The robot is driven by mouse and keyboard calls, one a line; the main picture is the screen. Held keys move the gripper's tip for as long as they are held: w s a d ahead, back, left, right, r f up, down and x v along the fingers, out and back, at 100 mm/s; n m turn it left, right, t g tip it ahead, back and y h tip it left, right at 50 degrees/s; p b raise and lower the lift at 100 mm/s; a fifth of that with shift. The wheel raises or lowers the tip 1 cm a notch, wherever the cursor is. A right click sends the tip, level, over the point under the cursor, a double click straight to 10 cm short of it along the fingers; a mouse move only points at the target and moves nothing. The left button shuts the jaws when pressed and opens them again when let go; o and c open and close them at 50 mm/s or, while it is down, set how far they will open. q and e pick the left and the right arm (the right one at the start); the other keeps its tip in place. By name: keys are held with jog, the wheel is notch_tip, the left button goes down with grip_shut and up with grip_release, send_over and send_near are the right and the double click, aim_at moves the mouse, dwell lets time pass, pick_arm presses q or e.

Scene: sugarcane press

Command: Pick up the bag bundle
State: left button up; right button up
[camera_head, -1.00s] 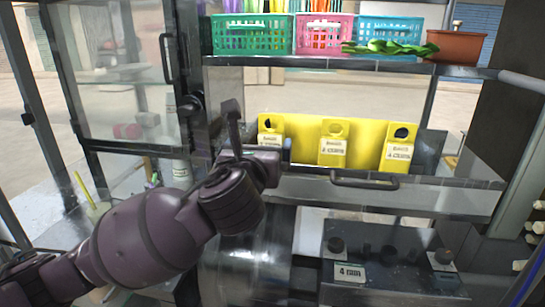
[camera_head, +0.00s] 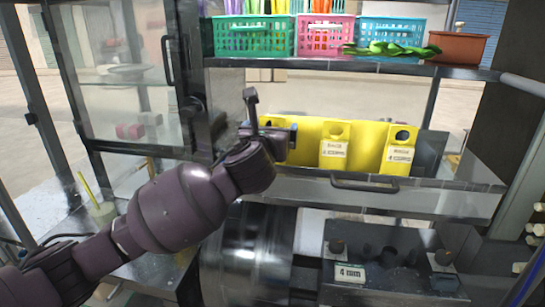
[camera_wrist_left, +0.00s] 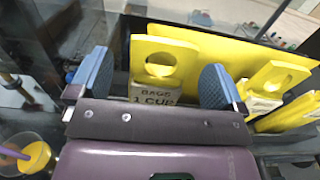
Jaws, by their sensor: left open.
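Yellow bag bundles with punched holes and white labels stand in a row in the steel drawer. The nearest bundle (camera_wrist_left: 190,75), labelled "BAGS 1 CUP", stands between the fingers of my left gripper (camera_wrist_left: 155,82) in the left wrist view. The gripper is open, one blue-grey finger on each side, and contact cannot be told. In the head view my left gripper (camera_head: 270,133) is at the left end of the row and hides most of that bundle. The middle bundle (camera_head: 334,148) and right bundle (camera_head: 397,152) are in clear view. My right gripper is not in view.
The steel drawer (camera_head: 440,194) has a dark handle (camera_head: 364,183) in front. Above is a shelf with green (camera_head: 253,37), pink (camera_head: 324,37) and blue (camera_head: 388,32) baskets and a brown pot (camera_head: 458,48). A glass-doored cabinet (camera_head: 125,75) stands left. Dark machinery (camera_head: 390,265) is below.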

pick_arm(q)
jog(key=shift+w+d, duration=0.2)
jog(key=shift+w, duration=0.5)
jog(key=c, duration=1)
jog(key=shift+o, duration=0.2)
